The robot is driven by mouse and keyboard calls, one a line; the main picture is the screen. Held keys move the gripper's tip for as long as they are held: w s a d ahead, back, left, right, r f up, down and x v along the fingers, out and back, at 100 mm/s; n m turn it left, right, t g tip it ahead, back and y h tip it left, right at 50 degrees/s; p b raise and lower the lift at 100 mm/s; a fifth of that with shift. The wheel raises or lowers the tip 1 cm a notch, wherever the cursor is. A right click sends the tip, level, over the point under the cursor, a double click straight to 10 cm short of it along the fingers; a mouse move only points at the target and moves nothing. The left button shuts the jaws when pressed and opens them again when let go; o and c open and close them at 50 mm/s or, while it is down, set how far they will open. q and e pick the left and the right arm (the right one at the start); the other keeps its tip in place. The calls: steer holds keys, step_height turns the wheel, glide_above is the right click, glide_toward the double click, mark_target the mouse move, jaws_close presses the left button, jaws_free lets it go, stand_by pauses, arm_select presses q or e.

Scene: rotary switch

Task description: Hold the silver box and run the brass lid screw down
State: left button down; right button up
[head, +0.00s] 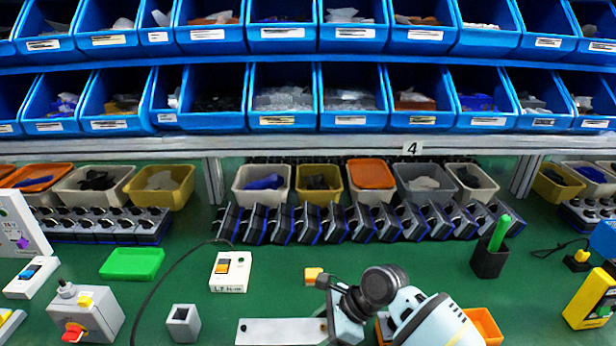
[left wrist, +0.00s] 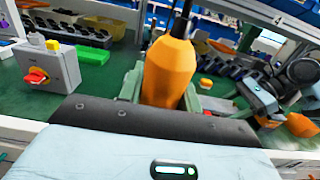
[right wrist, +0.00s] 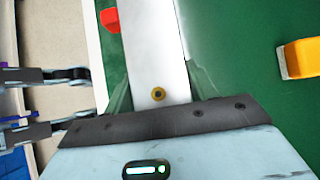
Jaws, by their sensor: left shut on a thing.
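A long flat silver box (head: 280,331) lies at the bottom centre of the head view. In the right wrist view the silver box (right wrist: 152,45) runs up between the fingers of my right gripper (right wrist: 158,85), and the brass lid screw (right wrist: 158,94) sits on it close to the gripper. I cannot tell whether those fingers press on its sides. My right gripper (head: 345,322) is at the box's right end in the head view. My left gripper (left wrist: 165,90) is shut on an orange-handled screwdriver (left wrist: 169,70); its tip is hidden. The left gripper does not show in the head view.
A grey switch box (head: 97,322) with a red knob stands at the left. A small grey block (head: 183,323), a white switch (head: 230,271) and a green tray (head: 132,264) lie nearby. An orange bin (head: 485,325) is right of my right arm.

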steer(key=o, duration=0.4)
steer(key=shift+o, duration=0.2)
steer(key=v, duration=1.2)
